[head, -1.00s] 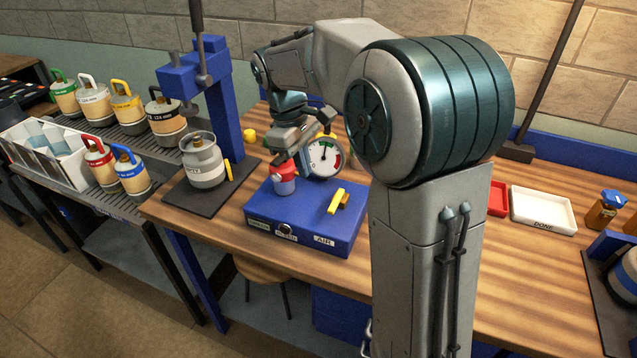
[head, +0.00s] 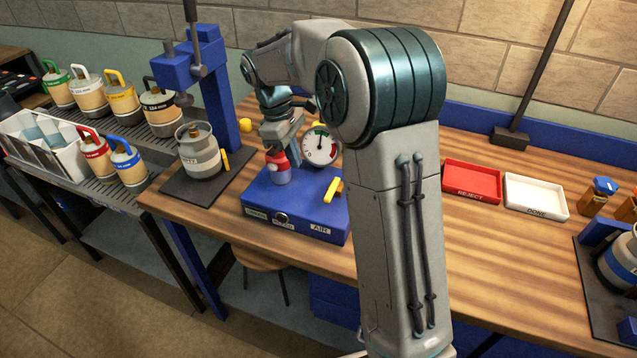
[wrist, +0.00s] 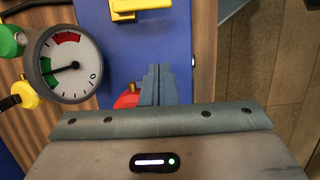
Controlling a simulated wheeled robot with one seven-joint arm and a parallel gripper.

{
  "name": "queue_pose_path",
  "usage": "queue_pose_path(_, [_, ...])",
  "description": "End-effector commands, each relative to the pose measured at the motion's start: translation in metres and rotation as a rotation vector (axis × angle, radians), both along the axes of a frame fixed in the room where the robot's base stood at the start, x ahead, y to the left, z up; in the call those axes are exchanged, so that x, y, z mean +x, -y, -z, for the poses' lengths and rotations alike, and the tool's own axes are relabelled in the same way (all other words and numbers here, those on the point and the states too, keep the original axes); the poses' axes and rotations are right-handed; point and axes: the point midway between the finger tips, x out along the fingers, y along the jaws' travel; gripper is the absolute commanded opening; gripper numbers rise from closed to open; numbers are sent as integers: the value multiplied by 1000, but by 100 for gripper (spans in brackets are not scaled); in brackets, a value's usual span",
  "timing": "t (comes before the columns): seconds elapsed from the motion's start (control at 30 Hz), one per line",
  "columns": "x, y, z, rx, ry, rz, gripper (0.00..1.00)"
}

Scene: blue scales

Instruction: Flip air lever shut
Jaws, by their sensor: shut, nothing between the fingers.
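The air lever is a yellow handle (head: 333,190) on the right part of the top of a blue box (head: 262,196), above the AIR label (head: 320,230). In the wrist view the yellow lever (wrist: 128,9) shows at the top edge, partly cut off. My gripper (wrist: 158,84) is shut and empty, pointing over the blue box, apart from the lever.
A grey canister (head: 199,152) stands on a dark mat under a blue press (head: 205,65) left of the box. A red REJECT tray (head: 472,182) and a white DONE tray (head: 536,196) lie at the right. The wooden table between is clear.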

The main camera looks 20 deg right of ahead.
Motion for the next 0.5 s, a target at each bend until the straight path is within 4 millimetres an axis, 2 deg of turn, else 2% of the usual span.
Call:
queue_pose_path(0.33, [-12,15,71,-1,-6,0,0])
queue_pose_path(0.5, [-27,37,66,-1,0,3,0])
